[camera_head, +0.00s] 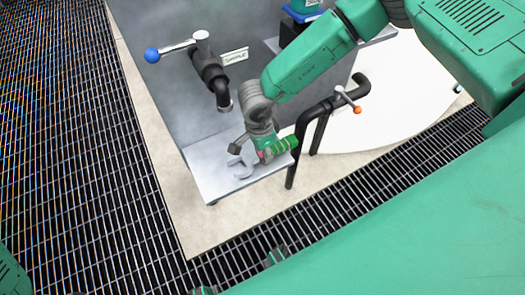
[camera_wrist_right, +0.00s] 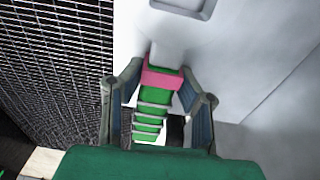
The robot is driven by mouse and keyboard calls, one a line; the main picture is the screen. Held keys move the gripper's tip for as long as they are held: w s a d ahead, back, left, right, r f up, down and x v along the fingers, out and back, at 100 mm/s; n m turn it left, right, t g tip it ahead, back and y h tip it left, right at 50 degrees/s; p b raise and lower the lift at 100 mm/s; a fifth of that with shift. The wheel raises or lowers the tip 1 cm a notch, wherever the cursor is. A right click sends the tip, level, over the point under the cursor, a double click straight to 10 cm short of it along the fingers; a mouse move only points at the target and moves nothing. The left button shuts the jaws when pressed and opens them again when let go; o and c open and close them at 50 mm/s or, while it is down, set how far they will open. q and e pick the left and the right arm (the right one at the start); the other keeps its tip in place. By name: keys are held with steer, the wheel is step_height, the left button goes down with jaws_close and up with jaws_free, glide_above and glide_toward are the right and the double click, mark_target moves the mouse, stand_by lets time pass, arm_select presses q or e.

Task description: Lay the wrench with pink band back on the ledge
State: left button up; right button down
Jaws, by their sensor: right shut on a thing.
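The wrench has a green ribbed handle, a pink band (camera_wrist_right: 162,79) and a grey metal open-jaw head (camera_head: 241,169). My right gripper (camera_head: 264,147) is shut on the wrench around its handle near the pink band, over the ledge. In the wrist view the two fingers of my right gripper (camera_wrist_right: 160,112) stand on either side of the handle. The ledge (camera_head: 204,176) is a pale metal shelf against the grey wall. The wrench head lies over its surface; I cannot tell whether it touches. My left gripper is not in view.
A black pipe with a blue-knobbed valve handle (camera_head: 176,49) and a "SAMPLE" tag (camera_head: 235,57) is on the wall behind. A bent black pipe with an orange-tipped handle (camera_head: 347,98) stands close to the right of the gripper. Dark grating (camera_head: 70,150) covers the floor at left.

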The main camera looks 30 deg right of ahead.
steer(key=shift+f, duration=0.35)
steer(key=c, duration=1.1)
jaws_free()
steer(key=shift+r, duration=0.15)
steer(key=r, duration=0.7)
steer(key=shift+w+a, duration=0.15)
steer(key=shift+a, duration=0.1)
